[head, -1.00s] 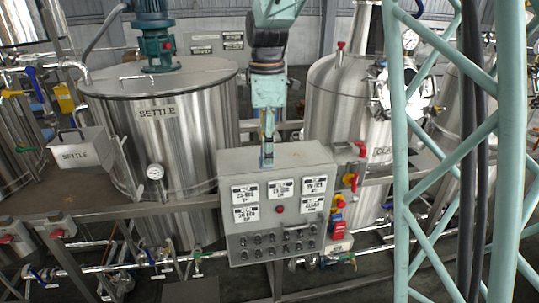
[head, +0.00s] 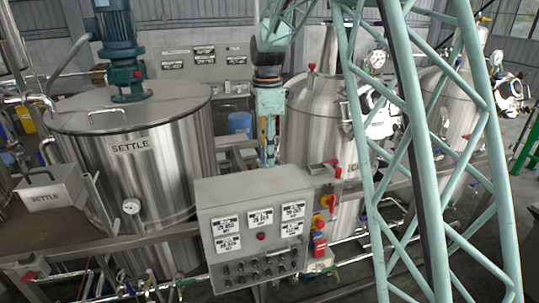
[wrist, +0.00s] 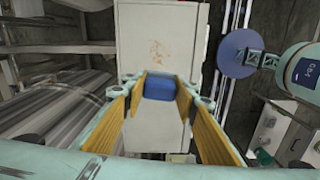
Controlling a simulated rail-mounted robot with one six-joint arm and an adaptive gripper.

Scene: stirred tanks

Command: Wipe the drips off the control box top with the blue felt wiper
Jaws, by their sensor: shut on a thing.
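The grey control box (head: 253,230) stands at the lower middle of the head view, with labels and buttons on its front. Its pale top (wrist: 135,30) shows in the wrist view with a patch of orange-brown drips (wrist: 157,52). My gripper (head: 269,158) points down at the back edge of the box in the head view. In the wrist view its yellow-padded fingers are shut on the blue felt wiper (wrist: 160,87), just below the drips in the picture. The wiper is not clear in the head view. I cannot tell whether it touches the top.
The large SETTLE tank (head: 140,165) stands left, and another steel tank (head: 305,130) stands behind right. A pale green lattice (head: 425,150) crosses the right. A blue round disc (wrist: 238,52) is right in the wrist view.

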